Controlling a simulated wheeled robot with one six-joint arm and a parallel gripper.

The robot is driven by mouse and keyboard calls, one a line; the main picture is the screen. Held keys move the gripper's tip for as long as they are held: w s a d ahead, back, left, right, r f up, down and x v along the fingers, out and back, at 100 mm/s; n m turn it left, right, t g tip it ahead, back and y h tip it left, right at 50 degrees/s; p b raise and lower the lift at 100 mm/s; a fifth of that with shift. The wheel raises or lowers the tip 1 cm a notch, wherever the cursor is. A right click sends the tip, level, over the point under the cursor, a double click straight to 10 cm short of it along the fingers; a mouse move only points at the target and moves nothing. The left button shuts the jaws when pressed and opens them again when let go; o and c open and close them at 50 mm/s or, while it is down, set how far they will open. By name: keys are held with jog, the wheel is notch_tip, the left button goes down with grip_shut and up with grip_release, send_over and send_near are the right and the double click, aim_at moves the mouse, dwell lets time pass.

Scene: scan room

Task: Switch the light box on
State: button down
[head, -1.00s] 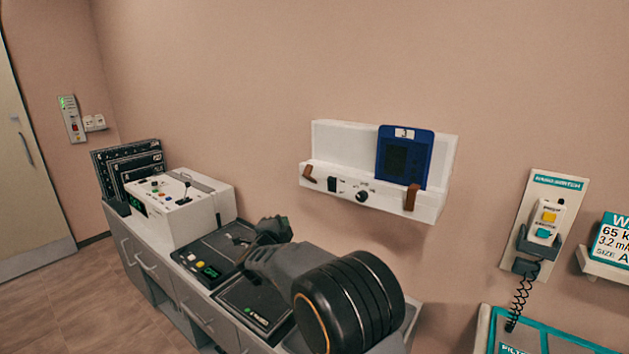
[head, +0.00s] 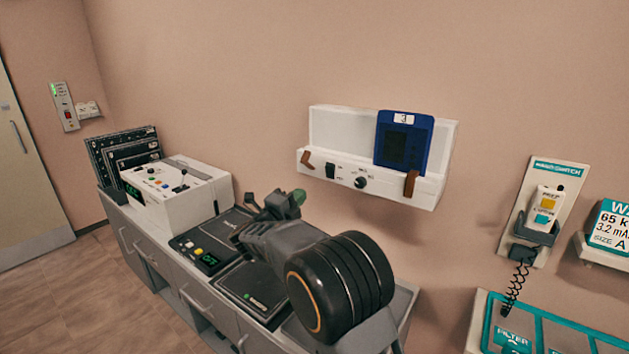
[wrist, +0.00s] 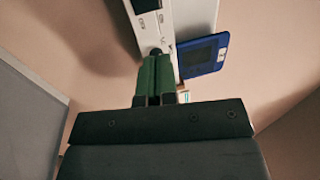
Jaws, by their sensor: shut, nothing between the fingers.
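The light box (head: 340,128) is a white unit mounted on the wall, with a blue cassette (head: 402,141) marked 3 standing at its right. Its front ledge carries a black rocker switch (head: 330,171) and a round black knob (head: 360,183). My gripper (head: 298,197) is below and left of the rocker in the head view, apart from the box.
A hand switch (head: 546,209) hangs at the right above a teal-edged filter tray (head: 512,327). The wall around the light box is clear.

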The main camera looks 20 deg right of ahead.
aim_at(330, 167)
jog(key=p+x, duration=0.4)
jog(key=x, duration=0.9)
jog(key=shift+w+d+p, duration=0.2)
jog(key=shift+w+p, duration=0.1)
jog(key=shift+p, duration=0.05)
